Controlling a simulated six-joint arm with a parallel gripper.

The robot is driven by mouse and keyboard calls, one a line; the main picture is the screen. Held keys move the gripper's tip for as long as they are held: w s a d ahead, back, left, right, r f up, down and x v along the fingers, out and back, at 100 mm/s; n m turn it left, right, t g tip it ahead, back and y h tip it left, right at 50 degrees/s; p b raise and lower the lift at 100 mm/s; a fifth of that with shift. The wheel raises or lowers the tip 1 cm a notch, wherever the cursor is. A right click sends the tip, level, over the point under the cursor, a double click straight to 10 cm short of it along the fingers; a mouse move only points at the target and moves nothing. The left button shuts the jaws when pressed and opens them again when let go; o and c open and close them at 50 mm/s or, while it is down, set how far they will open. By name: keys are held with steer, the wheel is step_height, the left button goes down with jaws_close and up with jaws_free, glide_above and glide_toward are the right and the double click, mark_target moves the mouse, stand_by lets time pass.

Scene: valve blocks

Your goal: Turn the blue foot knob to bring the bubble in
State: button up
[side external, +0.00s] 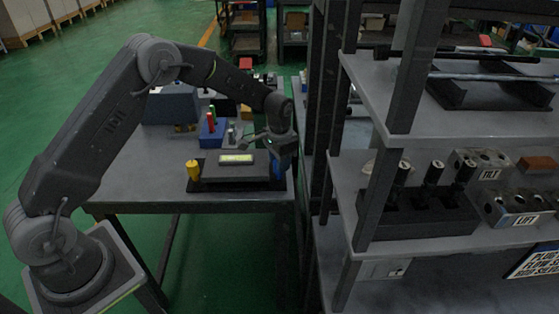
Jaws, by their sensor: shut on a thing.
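The blue foot knob (280,169) stands at the right end of a dark levelling base (215,184) near the table's front right corner. My gripper (279,153) points down from above and is shut on the blue knob; the fingers partly hide it. A yellow foot knob (192,170) stands at the base's left end. A level (236,160) with a yellow-green vial lies on top of the base between the two knobs. The bubble's position in the vial is too small to tell.
Behind the base are a blue block with red and green handled tools (211,130) and a grey box (172,106). A dark shelf rack (383,190) with valve blocks stands close to the right of the table (135,180). The table's left part is clear.

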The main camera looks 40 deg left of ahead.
stand_by(0.4)
steer(key=o, duration=0.9)
step_height(320, 180, up, 14)
steer(key=shift+f, duration=0.1)
